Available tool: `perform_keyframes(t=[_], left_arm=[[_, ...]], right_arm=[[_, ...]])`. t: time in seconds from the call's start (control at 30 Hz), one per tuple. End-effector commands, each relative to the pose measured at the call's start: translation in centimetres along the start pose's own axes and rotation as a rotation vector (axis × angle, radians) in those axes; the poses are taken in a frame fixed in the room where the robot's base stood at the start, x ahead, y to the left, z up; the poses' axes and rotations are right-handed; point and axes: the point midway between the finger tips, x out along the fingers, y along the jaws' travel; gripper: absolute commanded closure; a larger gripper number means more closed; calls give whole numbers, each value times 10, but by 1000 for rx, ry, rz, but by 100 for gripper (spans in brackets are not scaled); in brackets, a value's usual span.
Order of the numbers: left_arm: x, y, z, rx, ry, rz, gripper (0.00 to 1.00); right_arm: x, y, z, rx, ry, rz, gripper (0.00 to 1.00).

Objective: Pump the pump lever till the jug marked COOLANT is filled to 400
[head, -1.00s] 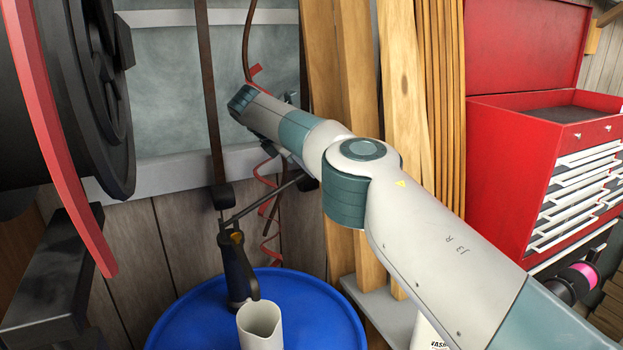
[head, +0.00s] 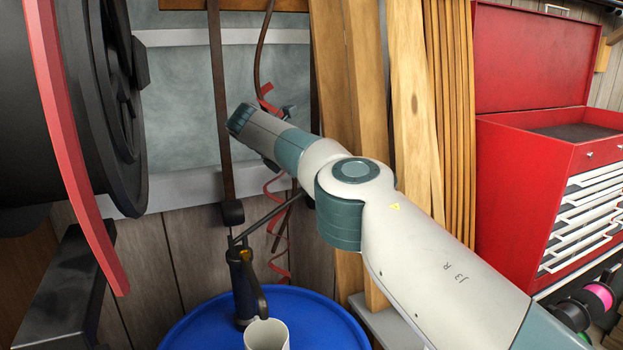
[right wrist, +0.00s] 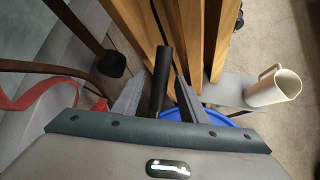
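The pump (head: 243,285) stands upright on a blue drum, with a dark spout curving down to the right. A white jug (head: 268,336) is under the spout, cut by the bottom edge; its label and level do not show. The dark pump lever (head: 262,222) slopes up to the right from the pump top, its far end hidden behind my right arm. In the right wrist view the lever's dark handle (right wrist: 160,82) is between the fingers of my right gripper (right wrist: 160,92), with gaps at both sides. My left gripper is not in view.
The blue drum (head: 190,325) fills the bottom middle. A large black reel (head: 90,110) with a red bar is at the left. Wooden planks (head: 412,100) and a red tool chest (head: 520,180) stand right. Another white jug (right wrist: 275,88) shows in the right wrist view.

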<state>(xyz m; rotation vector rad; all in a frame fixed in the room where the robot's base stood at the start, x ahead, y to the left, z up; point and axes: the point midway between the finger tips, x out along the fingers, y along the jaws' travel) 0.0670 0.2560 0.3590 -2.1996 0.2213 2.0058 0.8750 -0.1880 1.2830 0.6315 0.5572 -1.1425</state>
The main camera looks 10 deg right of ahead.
Motion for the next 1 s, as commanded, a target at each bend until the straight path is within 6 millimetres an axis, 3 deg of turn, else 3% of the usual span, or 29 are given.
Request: perform_keyframes(t=[0.27,0.47,0.63,1.0], left_arm=[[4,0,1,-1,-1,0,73],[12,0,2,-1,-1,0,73],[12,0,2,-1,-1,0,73],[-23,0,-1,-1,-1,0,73]], right_arm=[[-7,0,-1,1,0,1,61],[-31,0,-2,1,-1,2,61],[-64,0,-1,1,0,2,61],[-142,2,3,-2,0,2,61]])
